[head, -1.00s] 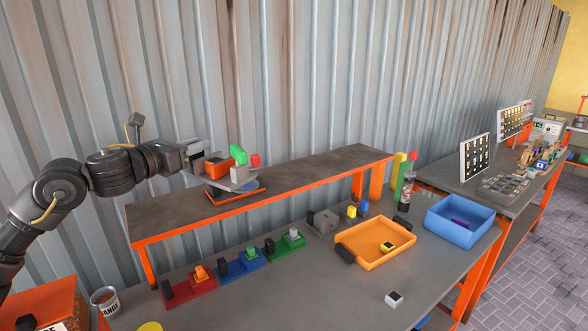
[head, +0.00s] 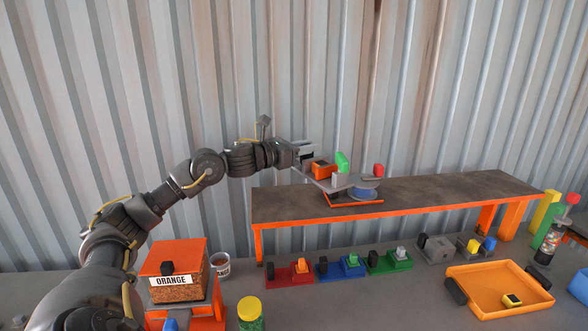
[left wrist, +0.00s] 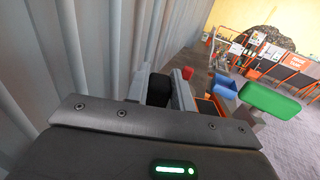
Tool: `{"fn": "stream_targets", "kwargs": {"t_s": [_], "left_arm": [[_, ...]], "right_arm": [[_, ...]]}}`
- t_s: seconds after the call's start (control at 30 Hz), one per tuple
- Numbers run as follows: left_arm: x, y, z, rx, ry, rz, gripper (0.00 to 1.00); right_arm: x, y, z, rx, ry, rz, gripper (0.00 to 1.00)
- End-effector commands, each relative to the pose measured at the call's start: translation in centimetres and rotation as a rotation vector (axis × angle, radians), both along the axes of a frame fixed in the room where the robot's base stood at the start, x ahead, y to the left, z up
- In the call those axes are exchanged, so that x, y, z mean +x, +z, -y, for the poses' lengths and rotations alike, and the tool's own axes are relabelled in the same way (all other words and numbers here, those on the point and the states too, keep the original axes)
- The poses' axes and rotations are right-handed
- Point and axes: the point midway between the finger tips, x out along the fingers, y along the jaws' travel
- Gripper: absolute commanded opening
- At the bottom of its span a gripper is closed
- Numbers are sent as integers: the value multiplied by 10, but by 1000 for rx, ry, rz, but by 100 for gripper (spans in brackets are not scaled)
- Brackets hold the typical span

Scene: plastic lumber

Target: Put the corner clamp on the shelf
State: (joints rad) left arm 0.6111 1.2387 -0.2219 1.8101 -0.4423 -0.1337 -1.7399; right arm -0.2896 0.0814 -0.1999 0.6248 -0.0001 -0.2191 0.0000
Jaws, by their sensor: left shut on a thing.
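The corner clamp (head: 340,181) has a grey body with an orange block, a green block, a red knob and a blue round part. An orange-edged plate shows under it. My left gripper (head: 308,158) is shut on the clamp's left end. The clamp is over the left part of the shelf (head: 440,190), a dark board with an orange edge. I cannot tell whether its underside touches the board. In the left wrist view, the fingers (left wrist: 166,92) close around a black part, with the clamp's green block (left wrist: 270,101) beyond. My right gripper is not in view.
Below the shelf, the bench holds red, blue and green block bases (head: 352,267) in a row. An orange tray (head: 470,303) is at the right. An orange-topped box (head: 172,256) and a mug (head: 220,266) are at the left. The shelf's right part is clear.

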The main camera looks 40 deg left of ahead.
Motion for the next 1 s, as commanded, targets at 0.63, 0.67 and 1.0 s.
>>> {"fn": "stream_targets", "kwargs": {"t_s": [0.63,0.67,1.0], "left_arm": [[5,-56,-60,-3,1,4,0],[6,-58,-62,-4,1,3,0],[6,-92,-66,-3,0,4,0]], "right_arm": [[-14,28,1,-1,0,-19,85],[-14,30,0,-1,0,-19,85],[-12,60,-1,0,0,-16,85]]}}
